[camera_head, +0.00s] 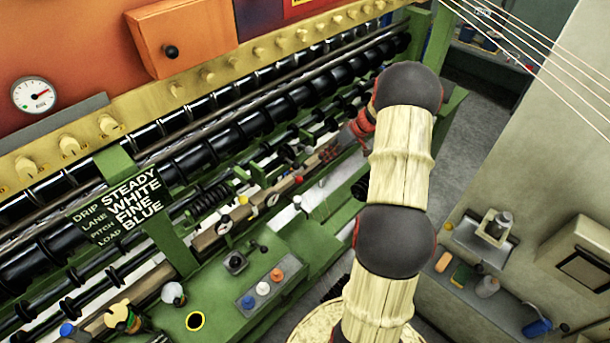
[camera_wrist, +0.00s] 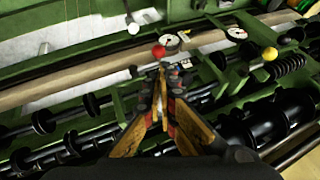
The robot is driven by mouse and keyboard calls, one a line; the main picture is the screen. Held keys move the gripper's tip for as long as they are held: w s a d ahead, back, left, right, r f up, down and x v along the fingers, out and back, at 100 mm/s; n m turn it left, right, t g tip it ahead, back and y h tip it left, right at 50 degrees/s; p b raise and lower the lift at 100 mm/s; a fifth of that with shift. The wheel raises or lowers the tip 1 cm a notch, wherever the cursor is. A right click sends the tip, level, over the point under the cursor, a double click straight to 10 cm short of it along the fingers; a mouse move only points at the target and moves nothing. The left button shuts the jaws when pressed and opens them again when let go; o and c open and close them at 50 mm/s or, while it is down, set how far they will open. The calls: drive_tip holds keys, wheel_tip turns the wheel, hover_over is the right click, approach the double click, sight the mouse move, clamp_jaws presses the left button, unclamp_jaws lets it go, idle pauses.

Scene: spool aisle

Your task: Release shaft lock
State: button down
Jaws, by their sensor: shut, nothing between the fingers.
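My gripper (camera_wrist: 163,72) is shut and empty, pointing at the green machine's rail. A red ball knob (camera_wrist: 158,51) sits just beyond the fingertips in the wrist view; whether they touch it I cannot tell. It seems to be the small red knob (camera_head: 298,180) in the head view. A yellow ball knob (camera_wrist: 270,53) stands to the right in the wrist view and also shows in the head view (camera_head: 243,200). No label tells which part is the shaft lock. In the head view my gripper (camera_head: 322,158) is small and partly merges with the machine.
Black shafts with collars (camera_head: 230,140) run along the green frame. A sign (camera_head: 120,205) reads STEADY WHITE FINE BLUE. A button box (camera_head: 264,288) sits on the front panel. A grey bench (camera_head: 470,285) with small items stands right. Grey floor lies behind my arm.

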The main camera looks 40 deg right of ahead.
sight(302, 179)
drive_tip(key=p+x, duration=0.3)
drive_tip(key=x, duration=1.1)
drive_tip(key=shift+p, duration=0.4)
drive_tip(key=shift+f+b, duration=0.25)
drive_tip(key=shift+b, duration=0.5)
